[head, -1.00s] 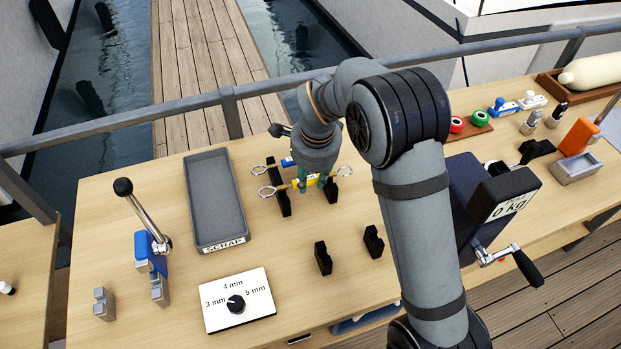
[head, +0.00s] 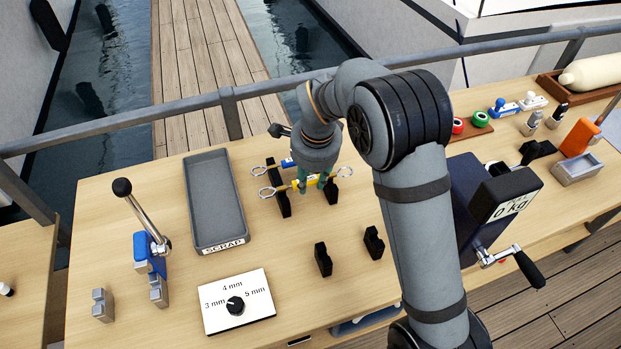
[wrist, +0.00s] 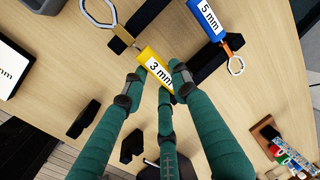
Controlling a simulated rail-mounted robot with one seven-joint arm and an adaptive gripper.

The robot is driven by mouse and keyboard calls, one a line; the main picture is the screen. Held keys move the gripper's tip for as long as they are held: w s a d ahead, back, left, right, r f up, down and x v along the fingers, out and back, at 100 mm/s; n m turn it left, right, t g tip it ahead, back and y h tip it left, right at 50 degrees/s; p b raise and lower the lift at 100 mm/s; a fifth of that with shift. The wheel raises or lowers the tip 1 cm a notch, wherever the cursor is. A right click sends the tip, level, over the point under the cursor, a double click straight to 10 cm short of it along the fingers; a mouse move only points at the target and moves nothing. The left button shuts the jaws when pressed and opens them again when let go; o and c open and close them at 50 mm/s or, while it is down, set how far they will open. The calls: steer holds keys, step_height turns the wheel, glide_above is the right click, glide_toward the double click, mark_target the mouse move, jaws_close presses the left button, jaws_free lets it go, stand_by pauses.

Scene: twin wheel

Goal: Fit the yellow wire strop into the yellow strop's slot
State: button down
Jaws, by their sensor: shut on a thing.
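The yellow wire strop (head: 303,183), tagged "3 mm", has metal eyes at both ends. My gripper (head: 314,184) is shut on its yellow tag, which also shows in the wrist view (wrist: 158,70) between the green fingertips. The strop lies across the long black rack (head: 284,203) and a second black rack piece (head: 332,196). Its left eye sticks out past the left piece. My gripper hides part of it, so I cannot tell whether it sits down in a slot. The blue strop (wrist: 207,20), tagged "5 mm", lies beside it, farther back in the head view.
Two smaller black holders (head: 323,259) (head: 373,243) stand in front. A grey scrap tray (head: 220,240) is to the left, with a dial plate (head: 255,308) and a lever tool (head: 148,250) nearer. A scale (head: 505,195) stands to the right of my arm.

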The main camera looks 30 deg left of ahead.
steer(key=shift+f+b, duration=1.65)
steer(key=shift+b, duration=0.2)
steer(key=c, duration=1.4)
jaws_free()
steer(key=shift+o, duration=0.5)
steer(key=shift+r, duration=0.1)
step_height(320, 180, up, 12)
steer(key=s+d, duration=0.1)
steer(key=d, duration=0.1)
steer(key=shift+s, duration=0.2)
steer(key=shift+a+f, duration=0.1)
steer(key=shift+f, duration=0.15)
